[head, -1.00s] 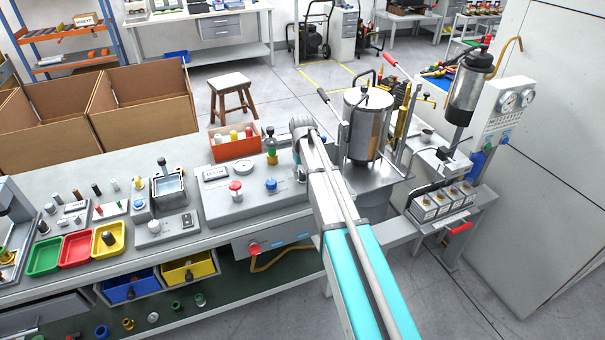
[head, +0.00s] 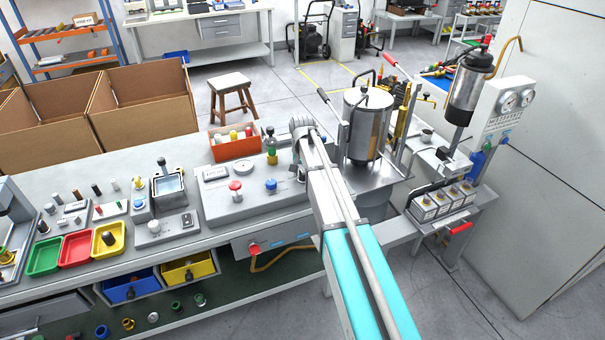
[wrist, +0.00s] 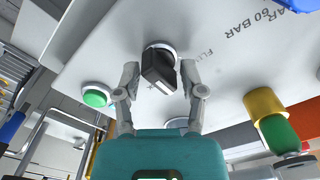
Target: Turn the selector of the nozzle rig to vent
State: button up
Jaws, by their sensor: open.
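The selector (wrist: 158,72) is a black knob on a pale round base, set in the light panel of the nozzle rig (wrist: 220,65) in the wrist view. My gripper (wrist: 160,80) is open, with one grey finger on each side of the knob. I cannot tell whether either finger touches it. Partly hidden print starting "FLU" is on the panel by the knob; I cannot read the word vent. In the head view the rig's grey box (head: 213,205) stands on the bench, and my arm hides the selector and fingertips.
A green button (wrist: 96,96) lies left of the knob, and a yellow and green fitting (wrist: 270,120) stands to the right. In the head view, a red knob (head: 236,187), an orange bin (head: 236,151) and a steel tank (head: 368,130) are near my arm.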

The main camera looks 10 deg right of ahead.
aim_at(302, 172)
jog(key=shift+m, duration=0.7)
jog(key=shift+r+p, duration=0.35)
jog(key=shift+r, duration=0.05)
notch_tip(302, 172, up, 13)
jog(key=p, duration=1.3)
jog(key=s+f+n+b, duration=0.2)
jog(key=s+f+b, duration=0.1)
jog(key=s, duration=0.6)
jog(key=s+f+n+b, duration=0.2)
jog(key=s+f+b, duration=0.1)
jog(key=s, duration=0.6)
jog(key=s+f+n+b, duration=0.2)
jog(key=s+f+b, duration=0.1)
jog(key=s, duration=0.6)
jog(key=shift+s+a+f+n, duration=0.25)
jog(key=shift+s+a+n, duration=0.05)
